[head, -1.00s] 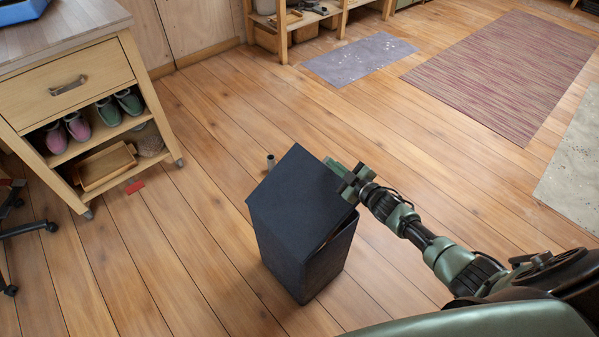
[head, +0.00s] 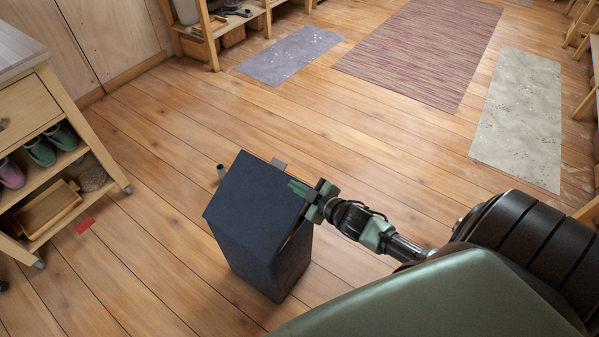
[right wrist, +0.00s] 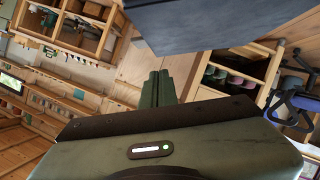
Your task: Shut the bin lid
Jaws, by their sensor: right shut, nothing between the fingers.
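The bin (head: 275,280) is a dark navy box standing on the floor in the head view. Its lid (head: 250,190) is a flat navy panel, tilted, with a narrow gap along its right side above the bin body. My right gripper (head: 297,188) is at the lid's right edge, its green fingers shut and empty, overlapping the lid in the picture. I cannot tell whether they touch it. In the right wrist view the shut fingers (right wrist: 157,88) point toward the room, with a dark navy panel (right wrist: 210,25) close above them. My left gripper is not in view.
A wooden cart (head: 75,150) with shoes is at the left. A purple mat (head: 290,55), a striped rug (head: 425,50) and a pale mat (head: 517,120) lie beyond. The floor around the bin is mostly clear.

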